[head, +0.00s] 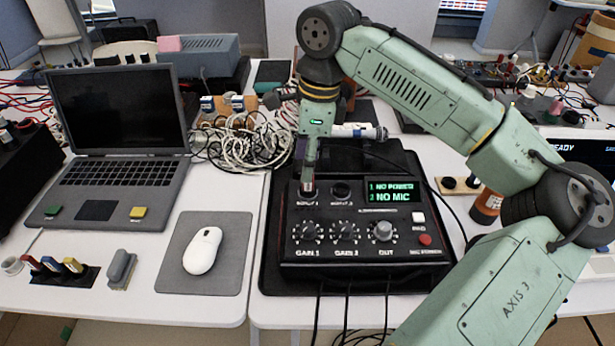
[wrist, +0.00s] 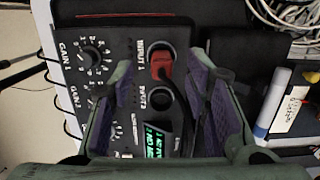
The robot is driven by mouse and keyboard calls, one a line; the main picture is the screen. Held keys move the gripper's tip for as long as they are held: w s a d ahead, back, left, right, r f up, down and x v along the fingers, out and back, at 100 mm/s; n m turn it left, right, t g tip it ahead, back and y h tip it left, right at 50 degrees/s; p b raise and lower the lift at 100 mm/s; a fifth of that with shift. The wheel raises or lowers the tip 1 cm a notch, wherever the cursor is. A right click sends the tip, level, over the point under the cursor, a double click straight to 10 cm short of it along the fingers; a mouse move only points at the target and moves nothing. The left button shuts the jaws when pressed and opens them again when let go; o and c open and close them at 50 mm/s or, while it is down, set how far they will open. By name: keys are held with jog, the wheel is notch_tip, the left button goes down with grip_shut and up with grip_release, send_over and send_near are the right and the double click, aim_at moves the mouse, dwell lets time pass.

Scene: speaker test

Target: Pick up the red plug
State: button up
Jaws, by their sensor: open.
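In the wrist view, a red plug (wrist: 160,66) sits at the INPUT 1 socket of a black audio box (wrist: 85,20), with a dark cable running from it. In the head view the box (head: 365,272) stands on the right-hand table; its display reads "NO POWER" and "NO MIC". My gripper (head: 308,185) points down over INPUT 1 and largely hides the plug there. In the wrist view my gripper (wrist: 164,95) is open, purple pads apart, with the plug ahead between the fingers. Whether the pads touch it I cannot tell. INPUT 2 (wrist: 161,100) looks empty.
A small holder (head: 60,277) with red, blue and yellow pieces lies at the left front. A laptop (head: 117,130), mouse (head: 203,250) and tangled white cables (head: 245,140) are left of the box. A white marker-like object (wrist: 271,102) lies near the gripper.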

notch_tip(320, 180, down, 5)
jog(key=shift+w+r+p, duration=0.1)
jog(key=shift+r+p, duration=0.1)
jog(key=shift+p, duration=0.25)
jog(key=shift+c, duration=0.2)
grip_shut()
jog(key=shift+r, duration=0.1)
